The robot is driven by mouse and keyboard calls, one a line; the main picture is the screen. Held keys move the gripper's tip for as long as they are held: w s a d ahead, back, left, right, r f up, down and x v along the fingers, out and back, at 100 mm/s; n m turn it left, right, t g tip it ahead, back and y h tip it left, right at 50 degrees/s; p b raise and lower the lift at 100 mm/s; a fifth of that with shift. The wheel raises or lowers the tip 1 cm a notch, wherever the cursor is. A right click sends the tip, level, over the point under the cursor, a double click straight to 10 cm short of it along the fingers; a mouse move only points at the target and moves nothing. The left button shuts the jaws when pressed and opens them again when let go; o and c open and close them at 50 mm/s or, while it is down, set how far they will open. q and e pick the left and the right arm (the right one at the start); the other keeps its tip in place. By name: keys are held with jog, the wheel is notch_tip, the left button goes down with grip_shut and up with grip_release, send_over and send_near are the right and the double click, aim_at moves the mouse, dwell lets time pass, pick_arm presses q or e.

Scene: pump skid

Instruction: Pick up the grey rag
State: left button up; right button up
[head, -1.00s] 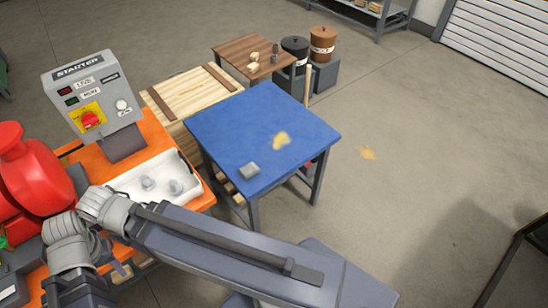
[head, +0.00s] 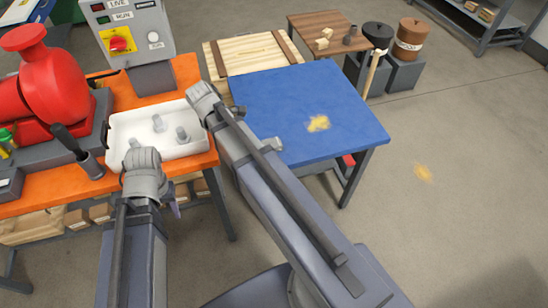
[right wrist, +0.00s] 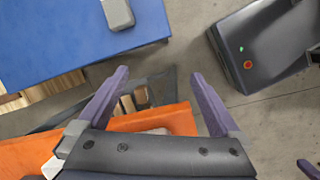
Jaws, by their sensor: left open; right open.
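A small grey thing (head: 271,144), which looks like the folded grey rag, lies near the front left edge of the blue table (head: 290,92). My right arm partly covers it in the head view. It also shows at the top of the right wrist view (right wrist: 118,12), on the blue table's edge. My right gripper (right wrist: 160,72) is open and empty, apart from the rag and beyond the table's edge, above the floor. The head view hides it behind my arm. My left gripper (head: 174,208) shows only a purple finger beside the orange bench, open and away from the rag.
The orange bench (head: 50,192) carries a red pump (head: 60,85), a white tray (head: 118,122) with grey fittings and a starter box (head: 135,30). A yellow patch (head: 318,123) marks the tabletop.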

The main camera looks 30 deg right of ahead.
aim_at(270, 143)
jog(key=w+d+f+n+b, duration=0.1)
jog(key=d+f+b, duration=0.1)
jog(key=d+f, duration=0.1)
jog(key=w+d+f+n+b, duration=0.2)
jog(key=d+f+b, duration=0.1)
jog(key=d, duration=0.2)
jog(key=w+d+f+n+h+b, duration=0.1)
jog(key=d+f+b, duration=0.2)
jog(key=d, duration=0.2)
jog(key=shift+w+d+f+n+g, duration=0.1)
jog(key=shift+w+f+n+g, duration=0.2)
jog(key=shift+w, duration=0.05)
jog(key=b+x, duration=0.4)
jog(key=x, duration=0.1)
jog(key=shift+s+d+b, duration=0.2)
jog(key=shift+s+b, duration=0.1)
jog(key=shift+b, duration=0.1)
pick_arm(q)
notch_tip(270, 143, down, 15)
pick_arm(e)
jog(key=shift+c, duration=0.4)
jog(key=c, duration=1.3)
